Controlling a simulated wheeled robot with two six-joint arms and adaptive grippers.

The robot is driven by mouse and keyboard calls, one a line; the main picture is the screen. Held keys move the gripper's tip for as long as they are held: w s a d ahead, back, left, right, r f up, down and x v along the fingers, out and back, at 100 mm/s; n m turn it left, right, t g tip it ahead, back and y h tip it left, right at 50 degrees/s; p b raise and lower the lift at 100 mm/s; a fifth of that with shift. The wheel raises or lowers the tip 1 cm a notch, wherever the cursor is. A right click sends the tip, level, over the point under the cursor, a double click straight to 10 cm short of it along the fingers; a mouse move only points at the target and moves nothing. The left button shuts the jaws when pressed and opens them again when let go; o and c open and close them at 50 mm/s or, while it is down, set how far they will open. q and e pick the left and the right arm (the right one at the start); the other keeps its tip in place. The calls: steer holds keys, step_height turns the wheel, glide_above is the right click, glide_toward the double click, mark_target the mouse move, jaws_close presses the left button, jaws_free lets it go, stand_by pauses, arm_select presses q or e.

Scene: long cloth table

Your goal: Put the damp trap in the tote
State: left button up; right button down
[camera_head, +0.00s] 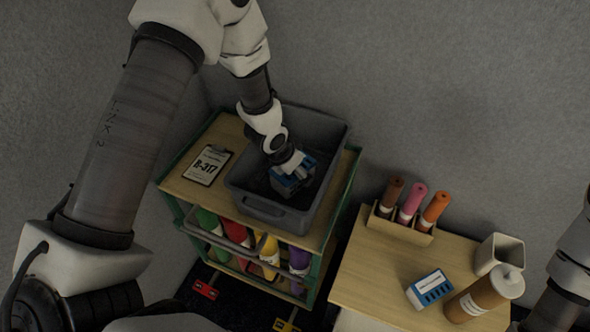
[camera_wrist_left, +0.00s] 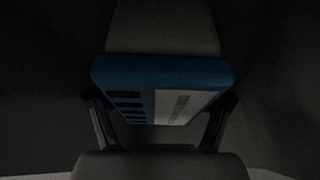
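A blue damp trap (camera_head: 290,185) with a pale label and dark slots is inside the grey tote (camera_head: 262,208), below the rim line as seen from above. My left gripper (camera_head: 291,170) reaches down into the tote over it. In the left wrist view, the damp trap (camera_wrist_left: 160,88) sits between the two fingers (camera_wrist_left: 160,125), one at each side, and they look closed on it. I cannot tell whether it touches the tote floor. A second blue and white damp trap (camera_head: 430,288) stands on the wooden table at right. My right gripper is out of view.
The tote stands on a wooden-topped shelf cart with a clipboard (camera_head: 208,164) marked R-317. Coloured bottles (camera_head: 237,232) fill the lower shelf. The table (camera_head: 375,268) holds a rack of three rolls (camera_head: 410,205), a white cup (camera_head: 497,252) and a brown bottle (camera_head: 484,296).

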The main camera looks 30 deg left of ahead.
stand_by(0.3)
arm_select(q)
steer(key=v, duration=1.2)
steer(key=shift+r+b, duration=0.15)
steer(key=shift+b, duration=0.25)
